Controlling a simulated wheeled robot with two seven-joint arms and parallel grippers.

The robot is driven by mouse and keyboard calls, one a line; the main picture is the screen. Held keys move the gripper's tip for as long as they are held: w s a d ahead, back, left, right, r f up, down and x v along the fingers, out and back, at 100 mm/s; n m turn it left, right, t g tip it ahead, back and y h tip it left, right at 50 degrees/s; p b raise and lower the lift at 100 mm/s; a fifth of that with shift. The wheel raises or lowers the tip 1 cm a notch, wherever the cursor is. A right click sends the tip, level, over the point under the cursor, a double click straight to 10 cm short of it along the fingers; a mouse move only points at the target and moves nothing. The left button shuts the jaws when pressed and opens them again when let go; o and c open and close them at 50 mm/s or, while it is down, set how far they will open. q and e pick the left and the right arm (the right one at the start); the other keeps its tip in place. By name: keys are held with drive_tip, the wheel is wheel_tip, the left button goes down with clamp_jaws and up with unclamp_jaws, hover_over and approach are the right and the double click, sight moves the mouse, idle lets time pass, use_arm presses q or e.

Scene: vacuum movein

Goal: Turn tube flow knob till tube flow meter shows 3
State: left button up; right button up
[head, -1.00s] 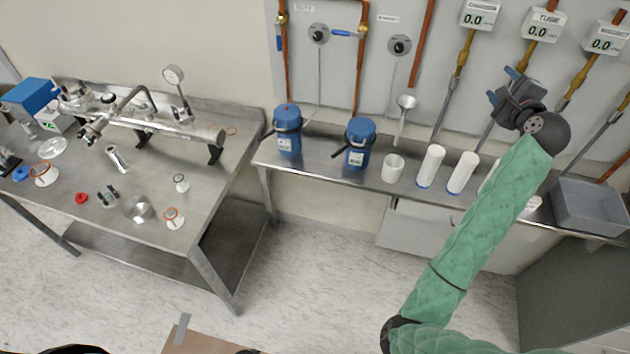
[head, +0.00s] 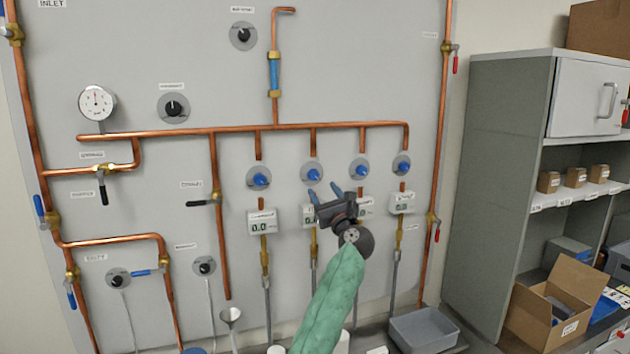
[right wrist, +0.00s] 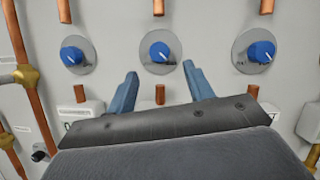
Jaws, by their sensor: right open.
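The tube flow knob, a blue knob (head: 313,175) on a round grey plate, is second from the left in a row on the wall panel. In the right wrist view this knob (right wrist: 160,52) sits just beyond and between the fingertips, apart from them. My right gripper (head: 326,193) is open and empty in front of the panel; its blue fingers also show in the right wrist view (right wrist: 160,80). The tube flow meter (head: 310,217), below the knob, is mostly hidden behind the gripper, and I cannot read it. My left gripper is not in view.
Neighbouring blue knobs (head: 261,179) (head: 360,172) flank the tube knob. The chamber meter (head: 262,221) reads 0.0. Copper pipes (head: 250,129) stand out from the panel above. A grey bin (head: 425,330) is below right, and a shelf unit (head: 480,180) stands at the right.

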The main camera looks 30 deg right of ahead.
sight(315, 179)
drive_tip(key=p+x, duration=0.2)
drive_tip(key=x, duration=0.3)
drive_tip(key=shift+s+r, duration=0.15)
drive_tip(key=shift+w+p, duration=0.4)
drive_tip(key=shift+w, duration=0.15)
drive_tip(key=c, duration=1)
drive_tip(key=shift+o, duration=0.2)
drive_tip(key=shift+d, duration=0.1)
drive_tip(key=shift+n, duration=0.3)
